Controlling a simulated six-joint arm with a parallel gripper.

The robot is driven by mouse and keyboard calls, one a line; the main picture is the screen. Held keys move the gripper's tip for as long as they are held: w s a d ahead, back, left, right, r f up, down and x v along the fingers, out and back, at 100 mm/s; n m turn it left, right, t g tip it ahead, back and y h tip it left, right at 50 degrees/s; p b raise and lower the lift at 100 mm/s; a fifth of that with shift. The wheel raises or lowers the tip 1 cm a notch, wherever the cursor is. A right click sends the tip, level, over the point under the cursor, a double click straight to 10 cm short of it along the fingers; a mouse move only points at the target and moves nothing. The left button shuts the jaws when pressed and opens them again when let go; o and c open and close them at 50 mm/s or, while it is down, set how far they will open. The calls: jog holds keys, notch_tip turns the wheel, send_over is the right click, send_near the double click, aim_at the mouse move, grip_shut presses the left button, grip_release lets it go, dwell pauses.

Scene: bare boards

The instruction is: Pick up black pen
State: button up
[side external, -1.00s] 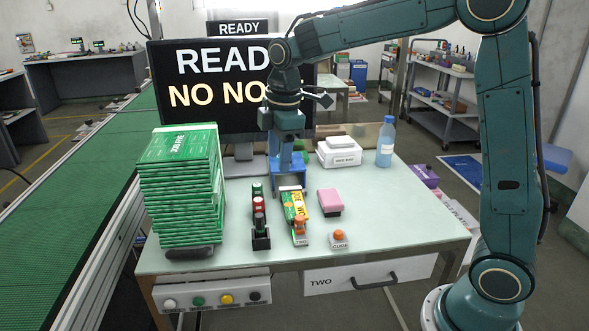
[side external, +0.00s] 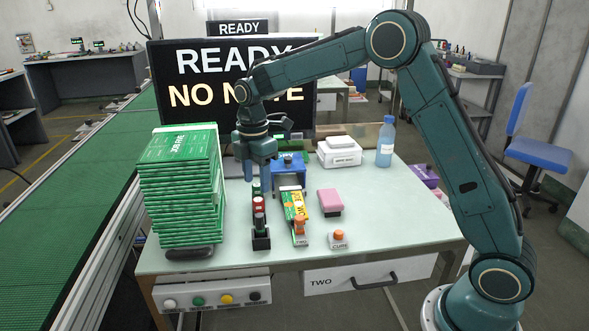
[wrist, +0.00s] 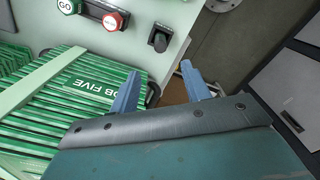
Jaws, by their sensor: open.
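My gripper (side external: 260,177) is over the table, above the far end of a row of buttons. In the wrist view, its two blue fingers (wrist: 159,68) are apart with nothing held between them. I cannot make out a black pen for certain in either view. A small black item (wrist: 160,38) sits on the pale table top beyond the fingers in the wrist view; it looks more like a switch or knob than a pen.
The green-and-yellow packet (side external: 294,208), pink block (side external: 330,201) and blue bottle (side external: 385,145) lie further right.

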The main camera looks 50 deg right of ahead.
aim_at(259, 215)
notch_tip(259, 215, down, 8)
jog(key=shift+r, duration=0.2)
jog(key=shift+f, duration=2.6)
grip_shut()
jog(key=shift+r, duration=0.15)
notch_tip(259, 215, up, 20)
